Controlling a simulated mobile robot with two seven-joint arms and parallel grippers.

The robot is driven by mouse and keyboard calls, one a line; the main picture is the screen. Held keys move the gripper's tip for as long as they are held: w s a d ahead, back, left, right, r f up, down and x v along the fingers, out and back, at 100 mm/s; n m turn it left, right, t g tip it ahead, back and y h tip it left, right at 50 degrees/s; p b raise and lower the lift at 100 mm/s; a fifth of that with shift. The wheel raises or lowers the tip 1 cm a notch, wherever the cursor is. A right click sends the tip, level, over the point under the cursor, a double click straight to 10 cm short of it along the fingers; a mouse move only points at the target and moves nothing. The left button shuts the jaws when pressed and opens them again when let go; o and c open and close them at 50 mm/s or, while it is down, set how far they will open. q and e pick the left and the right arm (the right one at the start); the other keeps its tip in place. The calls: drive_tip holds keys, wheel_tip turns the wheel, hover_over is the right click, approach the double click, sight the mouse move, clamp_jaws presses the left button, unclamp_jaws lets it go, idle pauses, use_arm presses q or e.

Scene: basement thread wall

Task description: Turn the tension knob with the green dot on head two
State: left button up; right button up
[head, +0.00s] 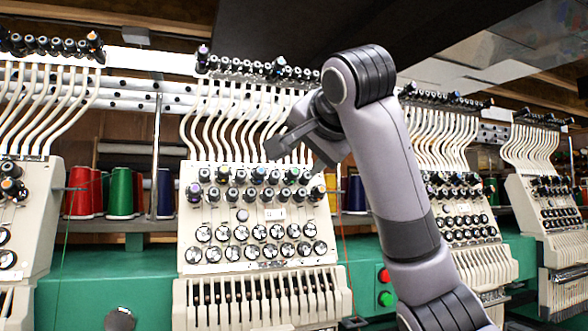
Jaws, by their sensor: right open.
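The second machine head from the left (258,217) stands in the middle of the head view, cream-coloured. Its upper rows of dark tension knobs (240,177) have small coloured caps, including purple and yellow ones. Rows of silver-and-black discs (260,232) sit lower on its face. No head number is readable. My right gripper (296,150) is open, above the head's upper right knobs and in front of its white thread tubes (222,115). It appears apart from the knobs. My left gripper is not identifiable in view.
Similar heads stand at the left (38,205) and right (465,215). Thread cones (122,192) stand on a shelf behind. A green beam (362,262) carries red and green buttons (385,298). A dark overhead panel (300,28) hangs above my right arm.

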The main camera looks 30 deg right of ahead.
sight(295, 171)
drive_tip(key=shift+p+x, duration=0.95)
drive_tip(key=shift+x, duration=2.2)
clamp_jaws()
